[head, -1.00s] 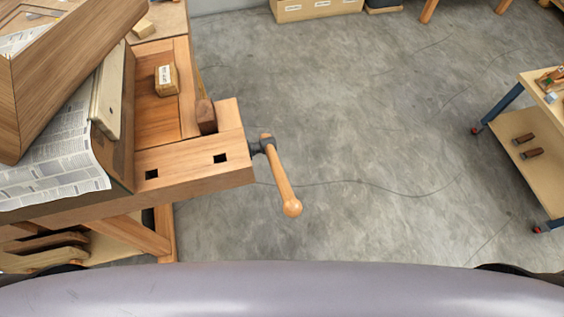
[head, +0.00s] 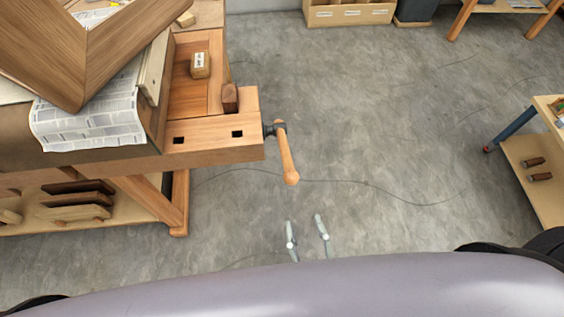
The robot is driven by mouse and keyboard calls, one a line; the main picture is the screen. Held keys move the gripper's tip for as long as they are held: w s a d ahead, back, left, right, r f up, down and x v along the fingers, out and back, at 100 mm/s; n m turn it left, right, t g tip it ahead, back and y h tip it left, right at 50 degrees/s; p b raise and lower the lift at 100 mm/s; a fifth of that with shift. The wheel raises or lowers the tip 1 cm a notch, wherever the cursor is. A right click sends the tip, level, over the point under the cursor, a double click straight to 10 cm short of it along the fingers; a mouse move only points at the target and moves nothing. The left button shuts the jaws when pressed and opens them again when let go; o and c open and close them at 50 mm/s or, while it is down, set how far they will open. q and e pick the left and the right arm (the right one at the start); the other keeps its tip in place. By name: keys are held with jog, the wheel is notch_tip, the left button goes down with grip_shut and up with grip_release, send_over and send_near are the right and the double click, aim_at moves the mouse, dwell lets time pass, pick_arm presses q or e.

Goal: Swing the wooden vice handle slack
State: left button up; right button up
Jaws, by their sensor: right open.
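The wooden vice handle (head: 286,155) hangs from a dark metal screw (head: 272,130) at the right end of the workbench. It points down and slightly right in the picture, with a rounded knob at its lower end. My right gripper (head: 304,222) shows below the handle, with two pale fingers pointing up the picture. The fingers are apart with nothing between them, and they do not touch the handle. My left gripper is not in view.
The wooden workbench (head: 215,132) fills the left, with a dark wood block (head: 230,98), a labelled block (head: 200,64), newspaper (head: 90,122) and a large bent wooden piece (head: 120,45). A cart (head: 535,180) stands at the right. The floor between is clear.

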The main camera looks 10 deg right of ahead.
jog(key=p, duration=0.1)
send_near(287, 160)
jog(key=w+p, duration=0.1)
jog(key=w, duration=0.2)
jog(key=w+f, duration=0.1)
jog(key=w, duration=0.2)
jog(key=w+f+p, duration=0.1)
jog(key=w, duration=0.3)
jog(key=shift+w+a+p, duration=0.1)
jog(key=shift+a+p, duration=0.25)
jog(key=shift+w+a+f, duration=0.1)
jog(key=shift+w, duration=0.5)
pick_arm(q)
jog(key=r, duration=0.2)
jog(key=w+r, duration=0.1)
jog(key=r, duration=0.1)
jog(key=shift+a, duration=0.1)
pick_arm(e)
jog(key=shift+c, duration=0.2)
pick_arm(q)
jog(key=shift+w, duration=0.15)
pick_arm(e)
grip_shut()
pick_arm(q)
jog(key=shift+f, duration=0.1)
